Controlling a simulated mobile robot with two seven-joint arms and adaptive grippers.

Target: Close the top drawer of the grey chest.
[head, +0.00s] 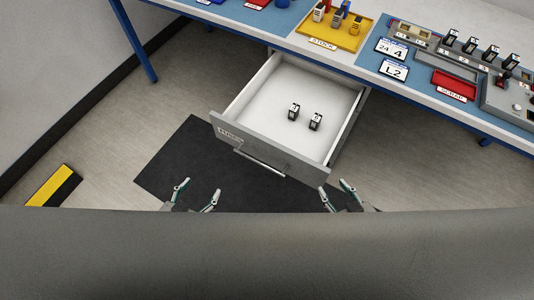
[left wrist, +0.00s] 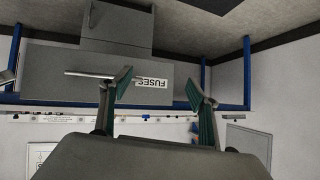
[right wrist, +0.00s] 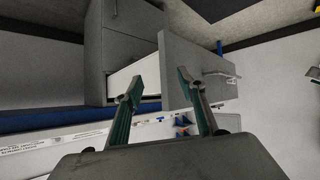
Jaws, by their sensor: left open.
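The top drawer (head: 265,150) of the grey chest is pulled out from under the bench in the head view. Its grey front carries a FUSES label and a bar handle (head: 259,161). Two small black-and-white fuses (head: 294,111) stand inside it. My left gripper (head: 199,194) is open and empty, in front of the drawer's left part and apart from it. The left wrist view shows the drawer front (left wrist: 80,75) upside down beyond its fingers. My right gripper (head: 336,196) is open and empty near the front's right end. The chest body (right wrist: 130,45) shows in the right wrist view.
The blue-topped bench (head: 385,66) runs above the chest, with a yellow stock tray (head: 336,38), a red scrap tray (head: 454,85) and a fuse panel on it. A dark mat (head: 175,165) lies on the floor. A yellow-black block (head: 52,187) lies at left.

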